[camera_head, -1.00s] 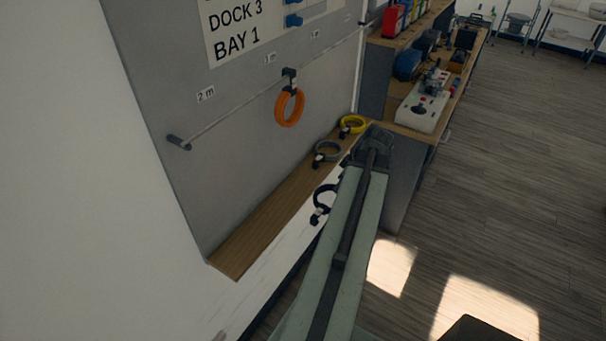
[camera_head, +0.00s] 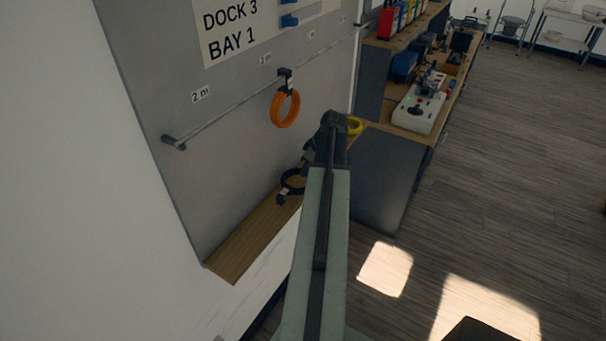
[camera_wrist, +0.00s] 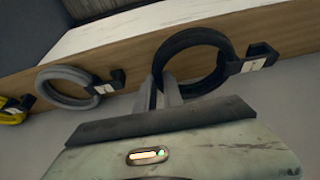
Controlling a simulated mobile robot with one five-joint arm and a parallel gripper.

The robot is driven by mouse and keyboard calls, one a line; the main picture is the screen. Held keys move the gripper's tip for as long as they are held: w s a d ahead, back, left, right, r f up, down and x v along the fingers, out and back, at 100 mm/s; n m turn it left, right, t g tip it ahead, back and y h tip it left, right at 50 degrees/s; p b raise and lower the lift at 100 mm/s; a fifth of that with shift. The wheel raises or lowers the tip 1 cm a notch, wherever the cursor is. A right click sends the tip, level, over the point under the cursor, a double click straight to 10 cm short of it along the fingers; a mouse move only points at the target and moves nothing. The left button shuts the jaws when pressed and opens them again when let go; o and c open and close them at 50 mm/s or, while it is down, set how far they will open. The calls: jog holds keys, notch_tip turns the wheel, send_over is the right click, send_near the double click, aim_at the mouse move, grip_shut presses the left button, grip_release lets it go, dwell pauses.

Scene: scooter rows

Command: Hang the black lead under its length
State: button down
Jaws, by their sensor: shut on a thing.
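The black lead (camera_head: 291,190), a coiled ring with a dark clip, shows left of my arm over the wooden ledge. In the wrist view the black lead (camera_wrist: 190,42) is a large ring with a pale-tagged clip on its right. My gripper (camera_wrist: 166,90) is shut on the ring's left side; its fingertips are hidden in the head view. I cannot tell how far the lead is off the ledge. The rail (camera_head: 225,110) runs along the grey panel above. A label (camera_head: 200,95) reading 2 m is at its near end; the others are too small to read surely.
An orange coil (camera_head: 285,110) hangs from the rail. A yellow coil (camera_head: 355,126) and a grey coil (camera_wrist: 66,86) lie along the ledge (camera_head: 238,252). A dark cabinet (camera_head: 385,175) stands right of my arm. The rail's near part is bare.

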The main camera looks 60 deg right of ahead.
jog(key=shift+w+d+f, duration=0.1)
jog(key=shift+w+d, duration=0.1)
jog(key=shift+w, duration=0.35)
jog(key=shift+w+d+f, duration=0.1)
jog(key=shift+w+d, duration=0.05)
jog(key=shift+w, duration=0.35)
jog(key=f+b, duration=0.3)
jog(key=shift+s+a+f+b, duration=0.15)
jog(key=shift+s+f+b, duration=0.05)
jog(key=shift+s+b, duration=0.1)
jog(key=shift+r, duration=0.25)
jog(key=shift+f, duration=0.15)
jog(key=c, duration=1.5)
grip_release()
jog(key=p+v, duration=0.7)
jog(key=v, duration=0.1)
jog(key=shift+w+p, duration=0.1)
jog(key=shift+p, duration=0.2)
jog(key=shift+f, duration=0.1)
